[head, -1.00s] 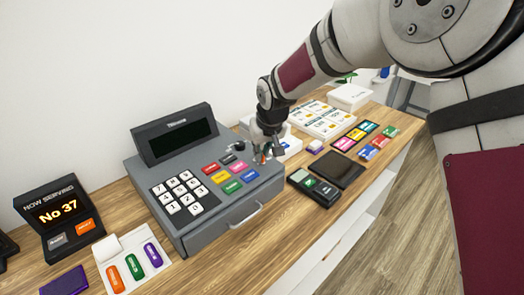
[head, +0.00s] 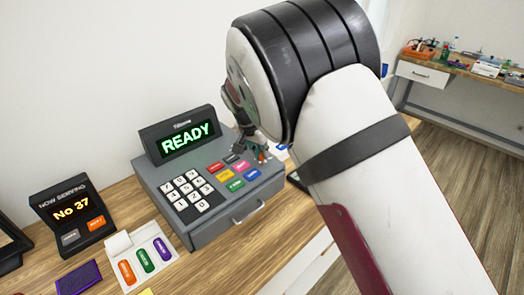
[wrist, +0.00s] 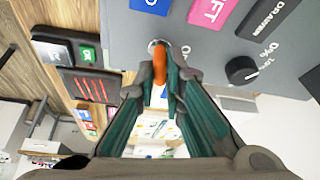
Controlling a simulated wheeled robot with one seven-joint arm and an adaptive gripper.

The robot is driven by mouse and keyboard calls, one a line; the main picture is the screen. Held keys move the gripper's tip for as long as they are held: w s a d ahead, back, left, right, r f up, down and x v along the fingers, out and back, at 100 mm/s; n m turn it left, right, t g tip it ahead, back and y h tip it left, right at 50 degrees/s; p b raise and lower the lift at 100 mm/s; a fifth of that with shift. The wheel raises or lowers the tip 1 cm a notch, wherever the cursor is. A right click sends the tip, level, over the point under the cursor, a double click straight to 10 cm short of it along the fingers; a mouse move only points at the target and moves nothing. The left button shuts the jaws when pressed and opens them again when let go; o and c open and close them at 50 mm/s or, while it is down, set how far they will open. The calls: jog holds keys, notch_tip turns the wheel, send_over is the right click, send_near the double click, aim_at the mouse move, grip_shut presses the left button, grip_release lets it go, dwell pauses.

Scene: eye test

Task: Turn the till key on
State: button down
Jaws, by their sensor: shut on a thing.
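The grey till (head: 222,209) stands on the wooden counter, with its raised display (head: 187,138) lit green and reading READY. My gripper (head: 262,156) is at the right end of the till's key panel, partly hidden behind my arm. In the wrist view my gripper (wrist: 161,80) is shut on the orange key (wrist: 160,62), whose head stands between the fingertips. The key is at a round metal lock (wrist: 157,45) in the till's panel. Its exact angle is hard to tell.
A black dial (wrist: 242,70) sits right of the lock in the wrist view, and a card reader (wrist: 88,86) lies to the left. A number display (head: 72,210) and a pale tray (head: 116,246) of coloured pieces stand left of the till. My arm covers the counter's right part.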

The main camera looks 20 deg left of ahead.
jog(key=shift+a+m+h, duration=0.1)
jog(key=shift+m+h, duration=0.4)
jog(key=shift+m, duration=0.7)
jog(key=c, duration=1.7)
grip_release()
jog(key=v, duration=1.2)
jog(key=shift+w, duration=0.15)
